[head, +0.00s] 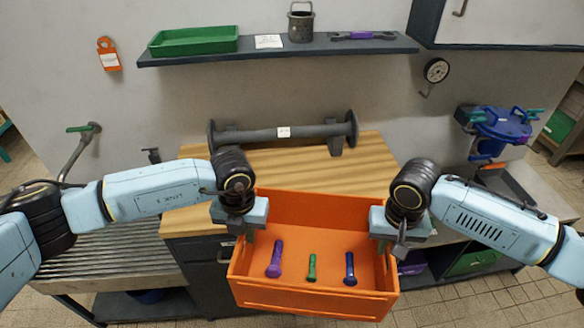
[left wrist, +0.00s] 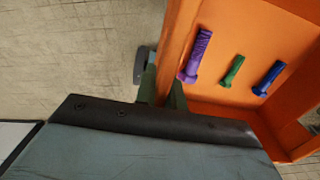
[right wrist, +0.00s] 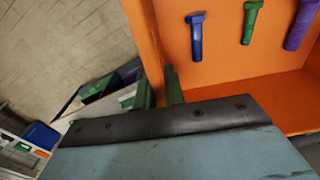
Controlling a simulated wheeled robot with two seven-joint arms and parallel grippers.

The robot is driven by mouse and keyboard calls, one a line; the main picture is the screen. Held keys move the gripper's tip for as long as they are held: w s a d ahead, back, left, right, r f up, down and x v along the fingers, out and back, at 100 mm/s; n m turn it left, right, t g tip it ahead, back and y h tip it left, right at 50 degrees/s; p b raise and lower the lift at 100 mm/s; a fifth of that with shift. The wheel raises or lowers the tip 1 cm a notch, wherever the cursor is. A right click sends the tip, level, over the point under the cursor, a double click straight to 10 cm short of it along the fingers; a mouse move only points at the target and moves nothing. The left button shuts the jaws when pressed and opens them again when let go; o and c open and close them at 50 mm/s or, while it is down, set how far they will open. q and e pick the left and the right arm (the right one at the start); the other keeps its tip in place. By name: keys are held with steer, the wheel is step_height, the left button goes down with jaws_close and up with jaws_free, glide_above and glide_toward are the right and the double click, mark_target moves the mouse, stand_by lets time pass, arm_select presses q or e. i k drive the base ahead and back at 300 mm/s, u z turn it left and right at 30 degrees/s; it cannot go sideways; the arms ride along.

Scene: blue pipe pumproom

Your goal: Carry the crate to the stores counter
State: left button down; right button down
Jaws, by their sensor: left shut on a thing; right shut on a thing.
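The orange crate (head: 315,299) hangs between my two grippers, in front of the wooden worktop. In it lie a purple bolt (head: 275,259), a green bolt (head: 312,267) and a blue bolt (head: 350,268). My left gripper (head: 246,236) is shut on the crate's left side wall, and that wall also shows in the left wrist view (left wrist: 178,45). My right gripper (head: 384,240) is shut on the crate's right side wall, which also shows in the right wrist view (right wrist: 150,40). The crate looks roughly level. I cannot tell which surface is the stores counter.
A wooden worktop (head: 365,160) over dark drawers carries a grey flanged pipe (head: 280,133) at its back. A wall shelf (head: 280,49) holds a green tray (head: 193,40) and a metal pot (head: 300,22). A ribbed draining surface (head: 120,250) is left; a blue pump-like device (head: 500,124) stands right.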

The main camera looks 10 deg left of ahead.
mark_target(319, 181)
steer(key=i, duration=1.15)
